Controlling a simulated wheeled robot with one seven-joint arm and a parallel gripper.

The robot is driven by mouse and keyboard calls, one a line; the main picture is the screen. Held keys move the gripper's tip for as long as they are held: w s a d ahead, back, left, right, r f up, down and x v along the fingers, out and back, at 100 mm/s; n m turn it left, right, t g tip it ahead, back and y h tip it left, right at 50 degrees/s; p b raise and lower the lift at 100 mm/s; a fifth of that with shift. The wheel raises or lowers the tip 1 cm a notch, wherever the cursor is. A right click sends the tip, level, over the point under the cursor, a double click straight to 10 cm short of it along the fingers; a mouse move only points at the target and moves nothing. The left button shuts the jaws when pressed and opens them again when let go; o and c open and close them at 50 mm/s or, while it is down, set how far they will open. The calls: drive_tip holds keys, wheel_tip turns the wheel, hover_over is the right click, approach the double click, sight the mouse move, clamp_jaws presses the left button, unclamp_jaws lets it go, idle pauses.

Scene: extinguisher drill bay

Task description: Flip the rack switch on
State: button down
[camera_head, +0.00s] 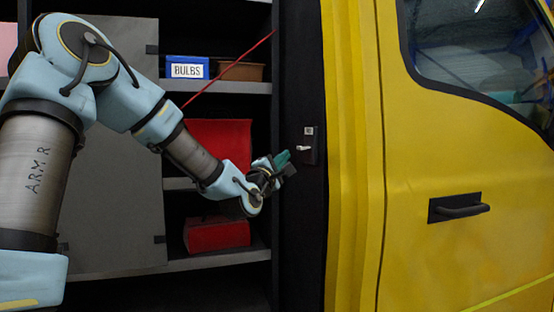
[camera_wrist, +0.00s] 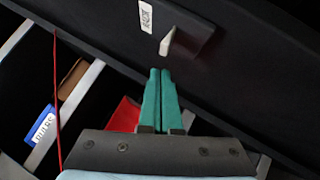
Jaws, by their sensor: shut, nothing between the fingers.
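The rack switch is a small dark plate with a pale toggle lever (camera_head: 303,148) on the black post between the shelves and the yellow vehicle body. In the wrist view the lever (camera_wrist: 168,41) is off-white and sticks out of the plate, beside a small white label (camera_wrist: 146,16). My gripper (camera_head: 283,157) has green fingers, pressed together and empty. It is just left of and slightly below the lever in the head view. In the wrist view the fingertips (camera_wrist: 160,73) point toward the lever, with a gap between. Whether the lever is on or off is not clear.
Shelves behind my arm hold a blue BULBS box (camera_head: 187,68), a brown tray (camera_head: 238,71) and red containers (camera_head: 218,235). A thin red cord (camera_head: 228,68) slants across the shelves. The yellow door with its black handle (camera_head: 460,208) stands to the right.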

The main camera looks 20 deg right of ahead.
sight(304, 143)
drive_tip(key=shift+w+d+r+p, duration=0.1)
drive_tip(key=shift+d+r+p, duration=0.3)
drive_tip(key=shift+d, duration=0.4)
drive_tip(key=shift+w+d+r+p, duration=0.15)
drive_tip(key=shift+d+r+p, duration=0.2)
drive_tip(key=shift+d, duration=0.4)
drive_tip(key=shift+w+d+r+p, duration=0.1)
drive_tip(key=shift+d+r+p, duration=0.3)
drive_tip(key=shift+d, duration=0.4)
drive_tip(key=shift+d+r+m+g+p, duration=0.2)
drive_tip(key=shift+r+m+g+p, duration=0.1)
drive_tip(key=shift+r, duration=0.05)
drive_tip(key=shift+s+d+f, duration=0.1)
